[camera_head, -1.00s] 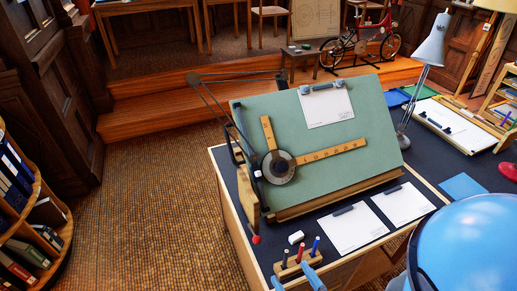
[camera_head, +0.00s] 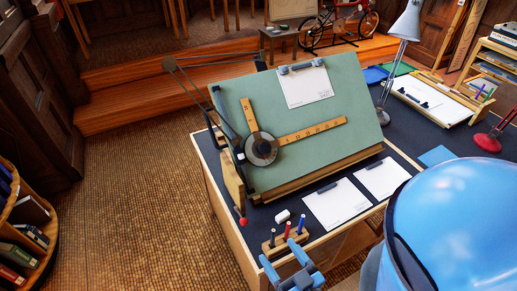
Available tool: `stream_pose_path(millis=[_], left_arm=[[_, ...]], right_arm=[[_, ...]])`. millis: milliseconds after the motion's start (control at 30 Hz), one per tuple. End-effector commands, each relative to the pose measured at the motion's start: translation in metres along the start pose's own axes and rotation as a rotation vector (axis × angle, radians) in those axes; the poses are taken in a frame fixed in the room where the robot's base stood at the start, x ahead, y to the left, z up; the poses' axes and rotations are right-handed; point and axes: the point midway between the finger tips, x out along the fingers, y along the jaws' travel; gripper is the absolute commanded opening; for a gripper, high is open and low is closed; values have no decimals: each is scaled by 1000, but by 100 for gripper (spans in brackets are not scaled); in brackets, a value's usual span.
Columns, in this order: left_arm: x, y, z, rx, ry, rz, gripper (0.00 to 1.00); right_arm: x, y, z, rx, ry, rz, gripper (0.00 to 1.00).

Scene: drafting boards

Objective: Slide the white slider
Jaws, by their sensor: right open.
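The green drafting board (camera_head: 300,110) stands tilted on the dark-topped desk, with a drafting machine's round head (camera_head: 261,149) and wooden rulers on it. I cannot make out for sure which part is the white slider. A small white piece (camera_head: 241,156) shows by the board's left edge, beside the head. My right gripper (camera_head: 280,251) is at the bottom, blue, open and empty. It is in front of the pen block, well below the white piece in the picture. My left gripper is not in view.
A wooden pen block (camera_head: 285,241) with several pens, a white eraser (camera_head: 282,216) and two paper sheets (camera_head: 337,204) lie at the desk's front. A red knob (camera_head: 243,222) hangs at the board's lower left. A lamp (camera_head: 408,20) stands right of the board.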

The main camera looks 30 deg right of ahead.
Motion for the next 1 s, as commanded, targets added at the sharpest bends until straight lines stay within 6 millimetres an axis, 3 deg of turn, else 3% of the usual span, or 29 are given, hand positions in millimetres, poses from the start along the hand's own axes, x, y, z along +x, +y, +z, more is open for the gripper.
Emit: stream_pose_path(millis=[233,400,467,667,1000], left_arm=[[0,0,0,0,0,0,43],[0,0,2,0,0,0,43],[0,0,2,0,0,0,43],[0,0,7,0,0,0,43],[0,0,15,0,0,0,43]], right_arm=[[0,0,0,0,0,0,75],[6,3,-2,0,18,14,49],[14,5,-7,0,42,23,47],[65,22,-33,3,184,79,47],[194,77,-59,25,199,183,47]])
